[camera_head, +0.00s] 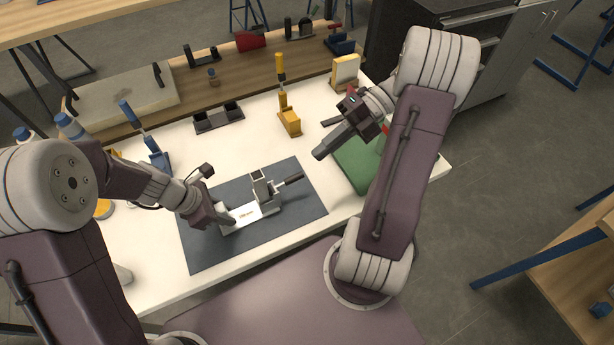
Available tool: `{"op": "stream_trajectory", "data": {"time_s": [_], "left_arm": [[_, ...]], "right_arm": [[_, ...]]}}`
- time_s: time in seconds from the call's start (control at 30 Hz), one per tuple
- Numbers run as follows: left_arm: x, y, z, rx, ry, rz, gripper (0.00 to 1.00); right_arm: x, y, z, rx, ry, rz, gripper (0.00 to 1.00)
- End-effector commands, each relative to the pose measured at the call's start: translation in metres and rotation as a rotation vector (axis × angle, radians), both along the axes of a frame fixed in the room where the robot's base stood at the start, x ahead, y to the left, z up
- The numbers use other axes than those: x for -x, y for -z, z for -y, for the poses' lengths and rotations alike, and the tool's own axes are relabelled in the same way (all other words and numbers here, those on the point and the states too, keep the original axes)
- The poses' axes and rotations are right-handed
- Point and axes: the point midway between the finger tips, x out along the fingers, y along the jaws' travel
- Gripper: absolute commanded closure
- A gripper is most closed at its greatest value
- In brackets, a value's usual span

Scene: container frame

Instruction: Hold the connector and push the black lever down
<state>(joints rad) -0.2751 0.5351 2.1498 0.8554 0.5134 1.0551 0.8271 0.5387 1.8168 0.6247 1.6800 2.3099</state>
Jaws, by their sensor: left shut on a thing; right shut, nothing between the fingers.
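The connector (247,213) is a pale grey and white block with a small printed label. It lies on a dark grey mat (290,225) on the white table. A bracket (261,187) rises at its right part, and the black lever (288,181) sticks out to the right and slightly up. My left gripper (227,220) is shut on the left end of the connector, and its fingers hide part of that end. My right gripper (320,153) is shut and empty, up and to the right of the black lever and apart from it.
A yellow-handled tool (288,115) and a black two-part holder (218,116) stand behind the mat. A blue-handled tool (155,150) stands at left. A green mat (357,165) lies under my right arm. The mat's front and right parts are clear.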

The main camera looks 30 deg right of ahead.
Motion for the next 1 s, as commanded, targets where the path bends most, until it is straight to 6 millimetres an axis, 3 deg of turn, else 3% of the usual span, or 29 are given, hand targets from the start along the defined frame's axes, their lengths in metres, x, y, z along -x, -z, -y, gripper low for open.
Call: {"op": "stream_trajectory", "data": {"time_s": [0.1, 0.3, 0.53, 0.67, 1.0], "left_arm": [[0.0, -0.001, 0.0, 0.001, 0.0, 0.001, 1.0], [0.0, 0.0, 0.0, 0.001, 0.0, 0.0, 1.0], [0.0, 0.0, 0.0, 0.0, 0.0, 0.0, 1.0], [0.0, 0.0, 0.0, 0.0, 0.0, 0.001, 1.0], [0.0, 0.0, 0.0, 0.0, 0.0, 0.001, 1.0]], "right_arm": [[0.011, 0.032, 0.029, -0.165, 0.171, -0.178, 1.0], [0.032, 0.072, 0.052, -0.318, 0.315, -0.258, 1.0], [0.038, 0.077, 0.058, -0.341, 0.356, -0.264, 1.0], [0.036, 0.079, 0.048, -0.342, 0.352, -0.265, 1.0], [0.02, 0.093, -0.021, -0.342, 0.35, -0.265, 1.0]]}}
